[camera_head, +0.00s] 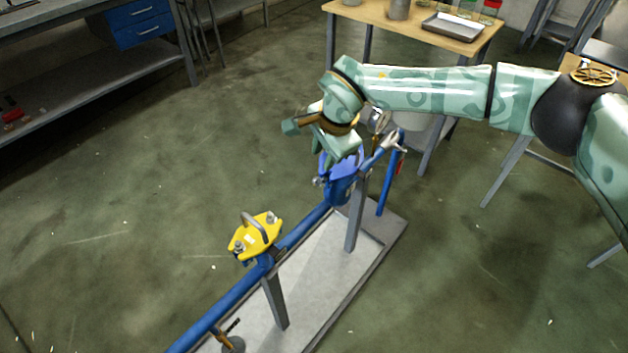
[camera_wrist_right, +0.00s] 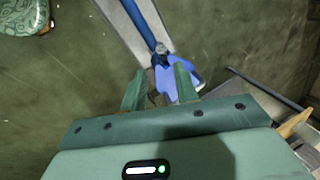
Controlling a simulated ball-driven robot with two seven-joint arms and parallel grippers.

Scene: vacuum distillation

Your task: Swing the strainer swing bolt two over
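A blue strainer body (camera_head: 342,190) sits on the blue pipe line over the stand. It also shows in the right wrist view (camera_wrist_right: 168,84), just beyond my fingertips. My right gripper (camera_head: 328,148) is right above it, pointing down, and partly hides its top. In the right wrist view the two green fingers (camera_wrist_right: 160,72) are apart. A small dark piece, perhaps a swing bolt (camera_wrist_right: 153,96), shows between them; I cannot tell if they touch it. A small metal fitting (camera_head: 318,182) shows at the strainer's left side. My left gripper is not in view.
A yellow cover with a handle (camera_head: 256,236) sits lower along the blue pipe (camera_head: 225,300). The grey base plate (camera_head: 335,262) carries the stand. A wooden table (camera_head: 400,22) stands behind, a workbench (camera_head: 90,90) at upper left. The floor to the left is clear.

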